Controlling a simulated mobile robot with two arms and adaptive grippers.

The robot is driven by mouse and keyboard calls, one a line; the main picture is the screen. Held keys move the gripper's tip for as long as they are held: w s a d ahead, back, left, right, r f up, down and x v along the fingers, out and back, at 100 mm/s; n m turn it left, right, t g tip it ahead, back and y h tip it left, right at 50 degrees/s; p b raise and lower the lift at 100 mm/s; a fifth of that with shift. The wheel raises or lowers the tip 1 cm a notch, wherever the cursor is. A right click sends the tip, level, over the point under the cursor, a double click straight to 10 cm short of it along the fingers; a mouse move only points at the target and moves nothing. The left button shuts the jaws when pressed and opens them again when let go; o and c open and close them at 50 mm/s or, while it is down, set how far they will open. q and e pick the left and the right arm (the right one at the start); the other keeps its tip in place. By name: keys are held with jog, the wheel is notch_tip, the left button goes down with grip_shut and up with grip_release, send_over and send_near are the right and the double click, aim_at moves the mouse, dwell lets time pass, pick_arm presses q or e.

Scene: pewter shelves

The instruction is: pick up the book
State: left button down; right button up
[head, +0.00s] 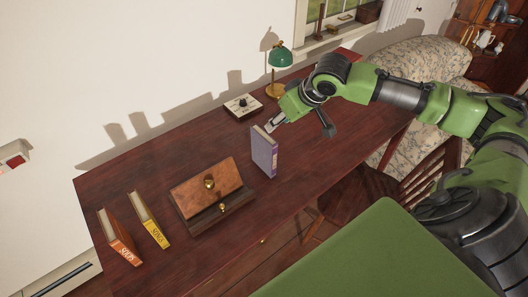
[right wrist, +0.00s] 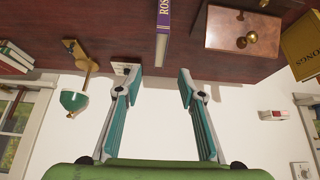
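A purple book (head: 265,153) stands upright on the dark wooden desk. Its lettered spine also shows in the right wrist view (right wrist: 162,38), in line with the gap between the fingers and beyond their tips. My right gripper (head: 273,127) is close behind the book's upper part in the head view. In the right wrist view the gripper (right wrist: 156,80) is open with nothing between its fingers. An orange book (head: 120,238) and a yellow book (head: 149,220) stand at the desk's left end. My left gripper is not in view.
On the desk (head: 110,185), a wooden box with a sloped lid (head: 207,190) stands left of the purple book. A small white box with a dial (head: 243,106) and a green lamp (head: 279,59) are behind. A chair (head: 425,180) is at the right front.

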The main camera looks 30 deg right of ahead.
aim_at(265, 134)
jog(key=x, duration=0.2)
jog(key=p+x, duration=0.1)
jog(key=x, duration=0.5)
jog(key=shift+w+d+r, duration=0.2)
jog(key=shift+w+d, duration=0.05)
jog(key=shift+d, duration=0.1)
jog(key=shift+w+a+f+p, duration=0.15)
jog(key=shift+w+f+p, duration=0.05)
jog(key=shift+f+p, duration=0.25)
jog(key=x, duration=0.2)
jog(key=p+x, duration=0.1)
jog(key=shift+a+f, duration=0.3)
jog(key=shift+f, duration=0.05)
jog(key=shift+w+f, duration=0.2)
jog(key=shift+f, duration=0.25)
jog(key=shift+r, duration=0.1)
grip_shut()
